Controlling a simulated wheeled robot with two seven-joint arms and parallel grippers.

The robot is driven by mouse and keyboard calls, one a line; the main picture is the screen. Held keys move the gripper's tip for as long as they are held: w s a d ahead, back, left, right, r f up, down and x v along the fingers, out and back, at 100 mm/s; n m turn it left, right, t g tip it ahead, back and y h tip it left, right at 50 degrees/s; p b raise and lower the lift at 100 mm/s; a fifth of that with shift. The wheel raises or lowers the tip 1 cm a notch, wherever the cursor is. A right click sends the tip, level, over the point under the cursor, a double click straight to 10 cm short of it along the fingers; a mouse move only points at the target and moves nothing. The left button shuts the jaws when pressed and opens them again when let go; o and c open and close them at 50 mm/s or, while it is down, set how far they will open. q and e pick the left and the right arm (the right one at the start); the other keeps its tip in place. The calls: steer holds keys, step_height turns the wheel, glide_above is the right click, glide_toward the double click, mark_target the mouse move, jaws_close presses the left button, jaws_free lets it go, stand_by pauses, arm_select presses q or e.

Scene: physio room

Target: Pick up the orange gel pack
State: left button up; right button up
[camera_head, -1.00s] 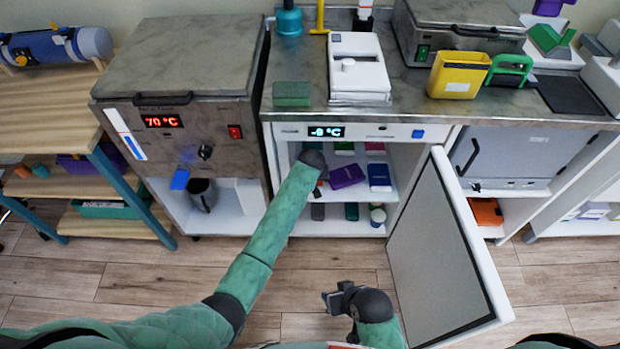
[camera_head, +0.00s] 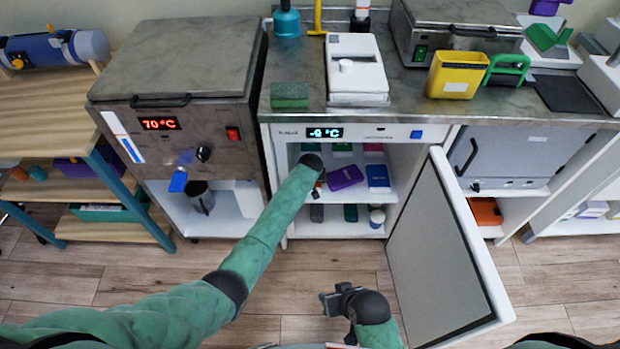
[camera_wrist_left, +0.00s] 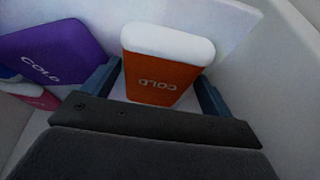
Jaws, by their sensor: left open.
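My left gripper (camera_wrist_left: 157,92) is open, with one finger on each side of the pack; contact is not clear. In the head view my left arm reaches into the open cold cabinet (camera_head: 268,190), and its hand hides most of the pack, with only a small orange bit (camera_head: 317,187) showing. My right gripper (camera_head: 332,301) hangs in front of the cabinet, away from the shelves; its jaws are too small to judge.
A purple pack (camera_head: 345,177) and a blue pack (camera_head: 378,177) lie to the right on the same shelf. The purple one (camera_wrist_left: 50,52) is left of my fingers in the wrist view. The cabinet wall (camera_wrist_left: 285,75) is close on the right. The open door (camera_head: 440,250) stands at the right.

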arm_select(q)
steer(key=shift+f, duration=0.25)
steer(key=c, duration=0.8)
steer(key=shift+r, duration=0.1)
